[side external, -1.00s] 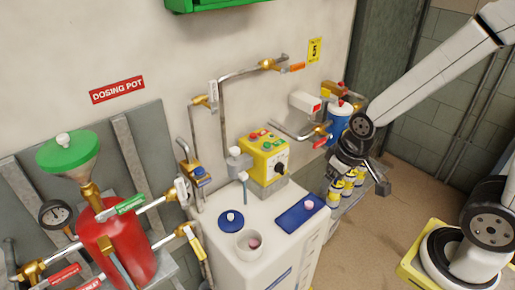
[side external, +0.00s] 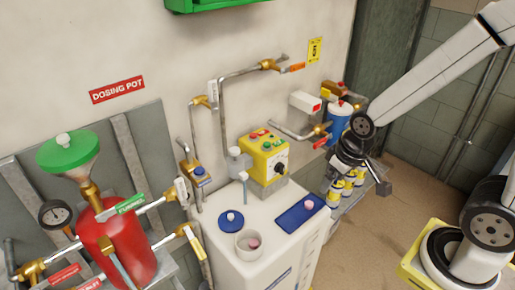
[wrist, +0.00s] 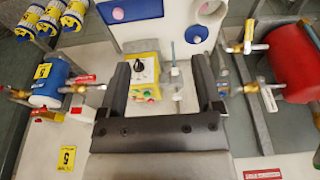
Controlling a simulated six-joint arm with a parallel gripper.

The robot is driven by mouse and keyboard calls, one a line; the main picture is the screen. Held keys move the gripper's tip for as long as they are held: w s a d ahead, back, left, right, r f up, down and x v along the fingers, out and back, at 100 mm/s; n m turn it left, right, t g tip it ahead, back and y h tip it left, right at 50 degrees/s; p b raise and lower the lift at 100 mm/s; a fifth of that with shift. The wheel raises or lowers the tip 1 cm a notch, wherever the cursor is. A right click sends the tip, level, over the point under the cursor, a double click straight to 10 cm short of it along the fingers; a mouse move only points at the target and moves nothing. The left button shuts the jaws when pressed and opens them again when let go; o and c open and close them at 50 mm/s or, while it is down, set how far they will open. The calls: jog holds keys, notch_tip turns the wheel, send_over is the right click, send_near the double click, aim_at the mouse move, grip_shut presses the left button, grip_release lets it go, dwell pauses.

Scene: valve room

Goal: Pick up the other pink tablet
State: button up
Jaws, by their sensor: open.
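A pink tablet (side external: 309,204) lies on the blue tray (side external: 290,219) on top of the white cabinet. Another pink tablet (side external: 254,243) is inside the white cup (side external: 242,253) to its left. In the wrist view the tray (wrist: 145,10) and its tablet (wrist: 118,14) are at the top edge, with the cup (wrist: 222,12) to the right, partly cut off. My gripper (wrist: 160,62) is open with nothing between its fingers. In the side view it is right of the cabinet, clear of both tablets; its fingertips are hard to make out there.
A blue round lid (side external: 231,220) lies behind the cup. A yellow control box (side external: 265,158) stands at the cabinet's back, beside pipes with valves. A blue canister (side external: 338,122) and several yellow-banded bottles (side external: 346,187) are near my gripper. The red dosing pot (side external: 118,245) is far left.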

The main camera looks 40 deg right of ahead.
dwell(0.8)
jog(key=n+t, duration=0.4)
jog(key=t, duration=0.1)
send_over(311, 203)
jog(key=w+d, duration=0.2)
notch_tip(311, 203, down, 11)
jog(key=s+d+f+n+t+y, duration=0.1)
jog(key=s+f+y, duration=0.1)
jog(key=f, duration=0.3)
jog(key=s+d+f+n+t+y, duration=0.1)
jog(key=s+f+y, duration=0.2)
jog(key=f, duration=0.2)
jog(key=s+d+f+n+y, duration=0.1)
jog(key=s+f+y, duration=0.1)
jog(key=f, duration=0.4)
jog(key=shift+s+f+n+t+y, duration=0.1)
jog(key=shift+s+n+t+y, duration=0.1)
jog(key=shift+n+t+y, duration=0.15)
jog(key=shift+y, duration=0.35)
jog(key=shift+s+f+x, duration=0.1)
jog(key=shift+x, duration=1.15)
jog(key=shift+s+f+x, duration=0.1)
jog(key=shift+x, duration=1.2)
jog(key=shift+s+f+x, duration=0.1)
jog(key=shift+f+x, duration=0.05)
jog(key=shift+x, duration=1.1)
jog(key=shift+a, duration=0.15)
